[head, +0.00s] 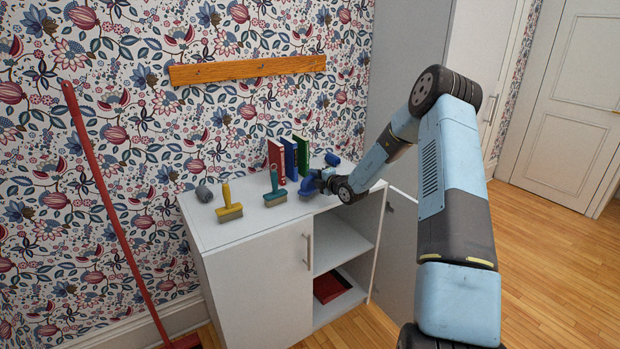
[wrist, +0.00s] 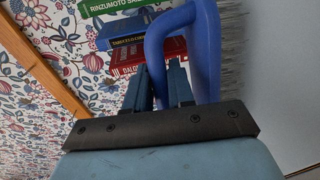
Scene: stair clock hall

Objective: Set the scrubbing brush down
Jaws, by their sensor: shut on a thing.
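The blue scrubbing brush (head: 308,187) is at the right end of the white cabinet's top (head: 255,222), in front of the upright books. My gripper (head: 318,180) reaches in from the right and is shut on it. In the wrist view, the brush's blue looped handle (wrist: 206,55) rises at the fingers of my gripper (wrist: 163,75). The brush's underside is hidden, so I cannot tell whether it touches the cabinet top.
A yellow-handled brush (head: 228,205), a teal-handled brush (head: 274,190) and a grey cylinder (head: 203,193) stand to the left. Red (head: 276,158), blue (head: 290,158) and green books (head: 302,155) stand behind. A blue cylinder (head: 332,159) lies beside them.

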